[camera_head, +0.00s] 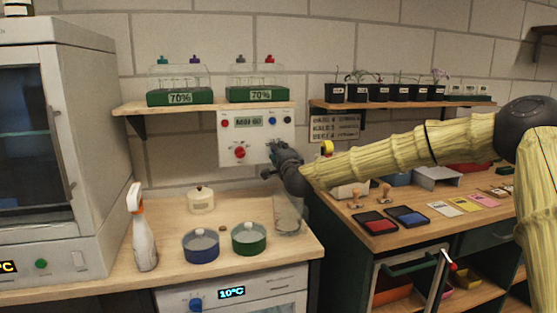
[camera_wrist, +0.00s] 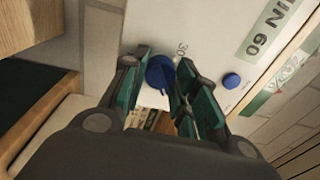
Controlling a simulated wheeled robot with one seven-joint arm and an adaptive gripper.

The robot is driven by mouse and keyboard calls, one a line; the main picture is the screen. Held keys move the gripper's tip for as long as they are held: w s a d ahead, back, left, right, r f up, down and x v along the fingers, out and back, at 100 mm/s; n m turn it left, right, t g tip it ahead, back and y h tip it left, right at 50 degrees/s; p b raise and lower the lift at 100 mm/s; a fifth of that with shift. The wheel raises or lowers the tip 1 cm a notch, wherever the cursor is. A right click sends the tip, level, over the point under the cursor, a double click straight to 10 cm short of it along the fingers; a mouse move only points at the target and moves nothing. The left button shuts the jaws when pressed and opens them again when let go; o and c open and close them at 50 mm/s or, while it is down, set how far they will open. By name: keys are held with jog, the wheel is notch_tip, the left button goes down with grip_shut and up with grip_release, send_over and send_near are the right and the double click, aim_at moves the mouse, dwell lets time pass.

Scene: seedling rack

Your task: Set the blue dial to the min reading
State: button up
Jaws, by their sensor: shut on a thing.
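The blue dial (camera_wrist: 160,72) sits on a white wall panel (camera_wrist: 205,25), with a "30" mark beside it. My gripper (camera_wrist: 165,82) is closed around the dial, one green-padded finger on each side. In the head view my gripper (camera_head: 272,150) is at the lower right of the panel (camera_head: 228,155) and hides the dial. The dial's pointer reading is not clear. A label on the panel (camera_head: 249,122) appears to read "MIN 60".
A shelf (camera_head: 205,107) is above. A glass jar (camera_head: 288,215) stands below my gripper. Pots and a spray bottle (camera_head: 143,240) stand on the counter.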

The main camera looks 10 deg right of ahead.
jog(key=shift+d+f+m+b, duration=0.1)
jog(key=shift+f+m+b, duration=0.1)
jog(key=shift+m+b, duration=0.3)
jog(key=o, duration=1)
jog(key=shift+r, duration=0.1)
jog(key=shift+o, duration=0.2)
jog(key=shift+s, duration=0.1)
jog(key=s, duration=1.2)
jog(key=shift+f, duration=0.35)
